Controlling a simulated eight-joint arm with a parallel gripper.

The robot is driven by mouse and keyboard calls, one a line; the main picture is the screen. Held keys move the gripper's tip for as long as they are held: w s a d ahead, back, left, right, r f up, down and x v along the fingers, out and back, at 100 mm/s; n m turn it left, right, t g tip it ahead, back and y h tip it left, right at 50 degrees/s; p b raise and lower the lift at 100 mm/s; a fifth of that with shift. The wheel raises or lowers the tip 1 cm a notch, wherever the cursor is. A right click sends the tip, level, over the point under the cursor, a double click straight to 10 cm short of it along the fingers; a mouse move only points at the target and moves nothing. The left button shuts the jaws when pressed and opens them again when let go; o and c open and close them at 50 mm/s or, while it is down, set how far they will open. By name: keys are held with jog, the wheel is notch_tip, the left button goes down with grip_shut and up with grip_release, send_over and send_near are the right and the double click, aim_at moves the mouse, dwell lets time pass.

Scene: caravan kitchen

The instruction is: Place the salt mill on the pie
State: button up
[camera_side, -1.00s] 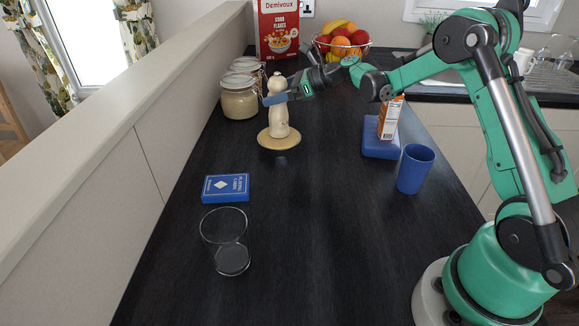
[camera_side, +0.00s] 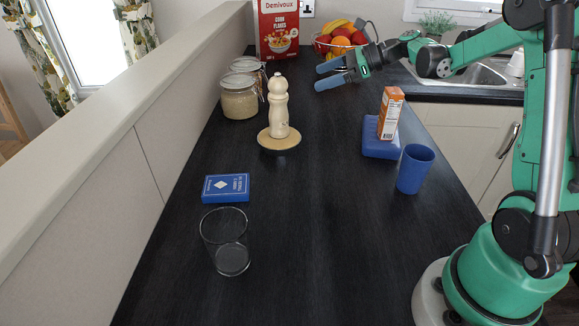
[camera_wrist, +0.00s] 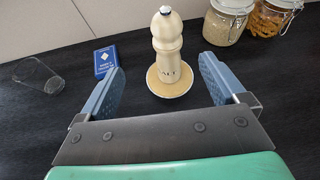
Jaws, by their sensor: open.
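The pale wooden salt mill (camera_side: 279,107) stands upright on a round tan disc, the pie (camera_side: 278,143), on the dark worktop. In the wrist view the salt mill (camera_wrist: 167,48) stands on the pie (camera_wrist: 178,89), ahead of the jaws with a gap between. My gripper (camera_side: 322,76) is open and empty, to the right of the mill and apart from it. In the wrist view its two blue fingers (camera_wrist: 166,82) are spread wide. The mill's base hides the middle of the pie.
Glass jars (camera_side: 239,97) stand behind the mill on the left. A fruit basket (camera_side: 342,45) and cereal box (camera_side: 278,28) are at the back. An orange carton (camera_side: 390,113) on a blue block (camera_side: 379,148), a blue cup (camera_side: 415,169), a card box (camera_side: 226,188) and a glass (camera_side: 226,243) stand nearer.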

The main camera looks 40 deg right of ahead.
jog(key=s+a+f+n+g+h, duration=0.3)
jog(key=s+a+n+h, duration=0.5)
jog(key=n, duration=1.9)
jog(key=s+a, duration=0.6)
jog(key=shift+s+a+f+n, duration=0.15)
jog(key=shift+a+n, duration=0.15)
jog(key=shift+a, duration=0.05)
